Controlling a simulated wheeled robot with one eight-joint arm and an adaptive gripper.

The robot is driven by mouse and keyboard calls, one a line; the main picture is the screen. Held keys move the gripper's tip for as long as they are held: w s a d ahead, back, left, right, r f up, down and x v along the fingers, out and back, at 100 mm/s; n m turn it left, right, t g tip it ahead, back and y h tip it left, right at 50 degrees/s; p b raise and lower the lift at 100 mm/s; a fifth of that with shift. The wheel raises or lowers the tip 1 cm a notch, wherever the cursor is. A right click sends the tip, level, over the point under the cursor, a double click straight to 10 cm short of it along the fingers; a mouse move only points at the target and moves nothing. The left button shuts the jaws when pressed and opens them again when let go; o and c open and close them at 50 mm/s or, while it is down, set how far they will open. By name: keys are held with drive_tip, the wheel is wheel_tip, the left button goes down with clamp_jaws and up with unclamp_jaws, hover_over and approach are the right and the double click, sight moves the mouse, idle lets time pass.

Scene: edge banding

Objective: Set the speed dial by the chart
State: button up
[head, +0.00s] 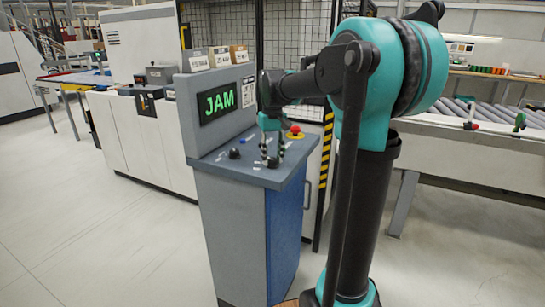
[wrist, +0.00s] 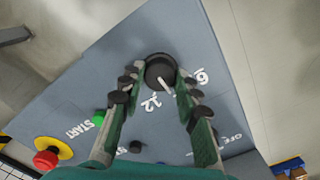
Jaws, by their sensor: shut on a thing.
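The speed dial (wrist: 158,69) is a round black knob with a white pointer line, on the sloping console top in the wrist view. Its pointer lies between the printed 12 (wrist: 151,103) and another numeral (wrist: 202,76) that looks like 6 or 9. My gripper (wrist: 161,82) has one finger on each side of the dial and is shut on it. In the head view my gripper (head: 272,155) reaches down to the console top (head: 215,165). A small white sheet, perhaps the chart (head: 248,92), is beside the display; its print is too small to read.
The display (head: 219,101) reads JAM in green. A red stop button on yellow (head: 295,131) is close right of my gripper; another black knob (head: 234,153) is left. In the wrist view a green START button (wrist: 99,117) is nearby. Small boxes (head: 220,57) stand on the console.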

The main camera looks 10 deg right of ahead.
sight(273, 159)
drive_tip(key=o, duration=1.2)
drive_tip(key=shift+c, duration=0.2)
wheel_tip(273, 159, up, 12)
